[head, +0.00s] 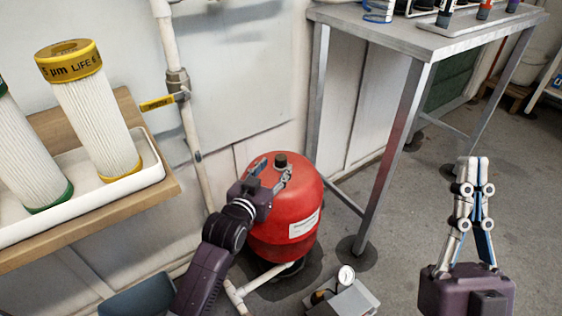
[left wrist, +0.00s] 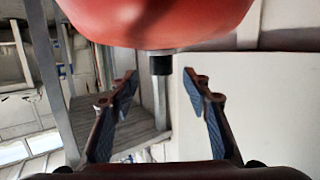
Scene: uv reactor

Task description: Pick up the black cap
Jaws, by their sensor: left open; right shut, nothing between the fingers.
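The black cap (head: 281,160) sits on top of the red tank (head: 290,205). In the left wrist view, which looks upside down, the cap (left wrist: 160,63) points down from the tank (left wrist: 155,20) on a short grey neck. My left gripper (head: 272,173) is open over the top of the tank, its fingers pointing toward the cap. In the left wrist view the cap appears in the gap between the open fingers (left wrist: 163,88), apparently beyond the tips and touching neither. My right gripper (head: 472,163) is shut and empty, pointing up at the right, away from the tank.
A metal table (head: 390,35) with bottles stands behind, its leg close to the tank. A pipe with a yellow-handled valve (head: 160,103) runs down the wall. A wooden shelf (head: 150,190) holds filter cartridges in a white tray. A gauge box (head: 343,298) stands on the floor.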

